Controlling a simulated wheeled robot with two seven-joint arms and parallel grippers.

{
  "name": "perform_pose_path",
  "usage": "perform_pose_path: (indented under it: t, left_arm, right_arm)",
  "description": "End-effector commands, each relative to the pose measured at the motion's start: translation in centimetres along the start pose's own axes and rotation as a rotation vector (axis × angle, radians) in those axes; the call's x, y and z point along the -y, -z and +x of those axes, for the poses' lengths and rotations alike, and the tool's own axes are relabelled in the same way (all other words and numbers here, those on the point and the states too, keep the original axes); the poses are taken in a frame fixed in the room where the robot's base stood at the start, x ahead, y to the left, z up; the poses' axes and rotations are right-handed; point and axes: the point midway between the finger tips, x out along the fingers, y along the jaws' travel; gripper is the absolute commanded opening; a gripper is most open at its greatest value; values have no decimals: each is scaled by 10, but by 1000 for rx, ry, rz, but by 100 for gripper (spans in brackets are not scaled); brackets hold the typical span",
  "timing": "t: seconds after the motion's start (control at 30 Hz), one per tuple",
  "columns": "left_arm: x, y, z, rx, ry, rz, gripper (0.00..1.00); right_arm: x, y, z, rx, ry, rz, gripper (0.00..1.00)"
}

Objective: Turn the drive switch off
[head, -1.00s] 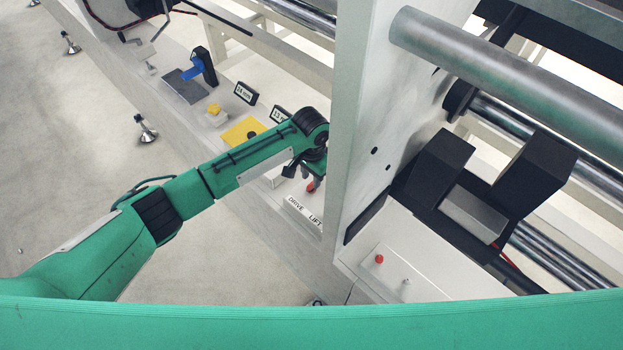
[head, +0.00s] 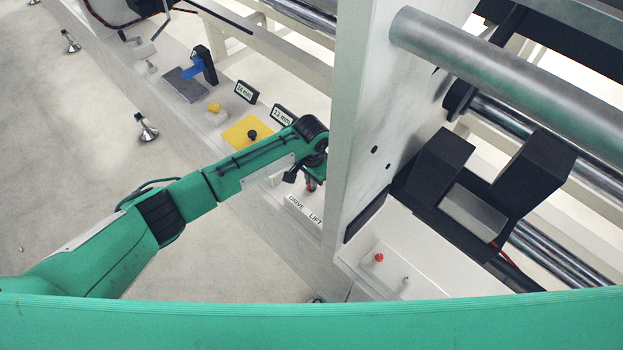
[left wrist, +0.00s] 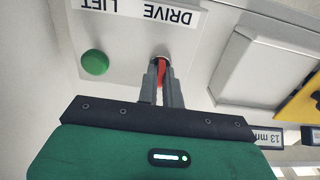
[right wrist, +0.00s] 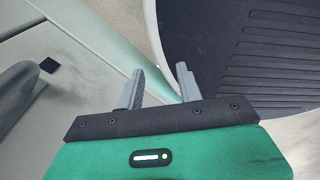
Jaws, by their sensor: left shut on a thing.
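The drive switch (left wrist: 163,66) is a small red lever on a round base beside the DRIVE end of the label, in the left wrist view. My left gripper (left wrist: 162,75) is shut on it, with one grey finger on each side of the red lever. In the head view my left gripper (head: 312,180) is by the tall white upright, mostly behind my own arm, and little of the lever shows. The DRIVE LIFT label (head: 304,209) lies just below it. My right gripper (right wrist: 159,84) is open and empty in the right wrist view.
A green button (left wrist: 94,62) sits close to the switch, near LIFT. A yellow plate with a black knob (head: 252,134), a 13 mm sign (head: 282,116) and a tall white upright (head: 355,130) are close to the left arm. A red button (head: 379,258) is on the right panel.

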Motion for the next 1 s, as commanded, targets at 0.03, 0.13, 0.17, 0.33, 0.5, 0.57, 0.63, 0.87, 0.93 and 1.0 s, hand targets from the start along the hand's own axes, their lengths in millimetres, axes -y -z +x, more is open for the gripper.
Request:
perform_pose_path:
  t: [0.03, 0.13, 0.17, 0.33, 0.5, 0.57, 0.63, 0.87, 0.93, 1.0]
  left_arm:
    - [0, 0, -1, 1, 1, 8, 0]
    - [0, 0, -1, 1, 1, 36, 0]
    - [0, 0, -1, 1, 1, 49, 0]
    - [0, 0, -2, 2, 0, 151, 0]
    - [0, -1, -2, 3, -1, 298, 0]
    - [0, 0, -2, 3, -1, 355, 0]
    - [0, 0, -2, 2, 0, 422, 0]
    - [0, 0, -1, 2, 1, 641, 0]
    - [0, 0, -1, 2, 0, 708, 0]
    - [0, 0, -1, 2, 1, 775, 0]
  right_arm:
    - [1, 0, -1, 0, 1, 0, 36]
    - [2, 0, -3, 0, 3, 1, 36]
    - [3, 1, -4, 0, 3, 1, 36]
    - [2, 1, -10, 0, 3, 1, 36]
    - [2, 1, -17, 1, 2, 1, 36]
    - [2, 1, -19, 1, 2, 1, 36]
    - [1, 1, -21, 1, 1, 0, 36]
    - [-2, 1, -27, 2, -2, -1, 36]
    - [-3, 1, -28, 2, -2, -1, 36]
    - [-3, 1, -29, 2, -3, -1, 36]
